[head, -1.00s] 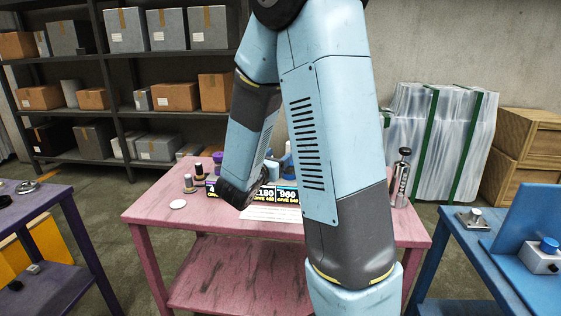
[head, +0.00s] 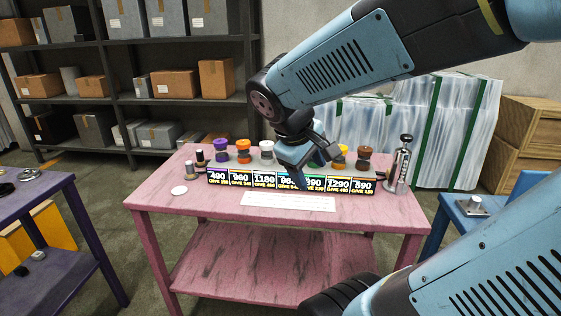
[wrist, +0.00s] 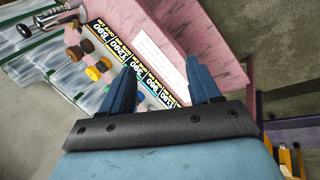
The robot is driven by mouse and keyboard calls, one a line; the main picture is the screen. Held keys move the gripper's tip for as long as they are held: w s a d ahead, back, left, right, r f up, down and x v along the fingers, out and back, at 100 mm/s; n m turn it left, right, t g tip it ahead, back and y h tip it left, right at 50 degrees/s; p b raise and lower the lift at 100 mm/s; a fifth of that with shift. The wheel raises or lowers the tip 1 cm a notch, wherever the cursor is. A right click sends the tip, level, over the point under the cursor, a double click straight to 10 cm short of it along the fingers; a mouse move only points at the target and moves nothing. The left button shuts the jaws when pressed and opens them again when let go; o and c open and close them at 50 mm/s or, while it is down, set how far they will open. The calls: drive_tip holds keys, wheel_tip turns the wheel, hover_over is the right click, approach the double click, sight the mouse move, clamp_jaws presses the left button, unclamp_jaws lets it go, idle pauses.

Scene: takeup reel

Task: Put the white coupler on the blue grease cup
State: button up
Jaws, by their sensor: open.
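A white piece (head: 266,148), which looks like the white coupler, stands in the row of coloured pieces behind the price strip, just left of my gripper in the head view. My gripper (head: 314,160) is open and empty, over the row and the price strip. The wrist view shows its two blue fingers (wrist: 162,66) spread apart, with the price strip and white sheet beneath.
The row also holds purple (head: 221,150), orange (head: 243,151), yellow (head: 342,155) and brown (head: 364,157) pieces. A white disc (head: 179,190) lies at left. The front is mostly clear.

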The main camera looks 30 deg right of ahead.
drive_tip(key=s+a+r+m+t+y, duration=0.2)
drive_tip(key=a+r+m+t+y, duration=0.1)
drive_tip(key=a, duration=0.4)
drive_tip(key=shift+s+r+m+y, duration=0.15)
drive_tip(key=shift+r+m+y, duration=0.45)
drive_tip(key=shift+y, duration=0.4)
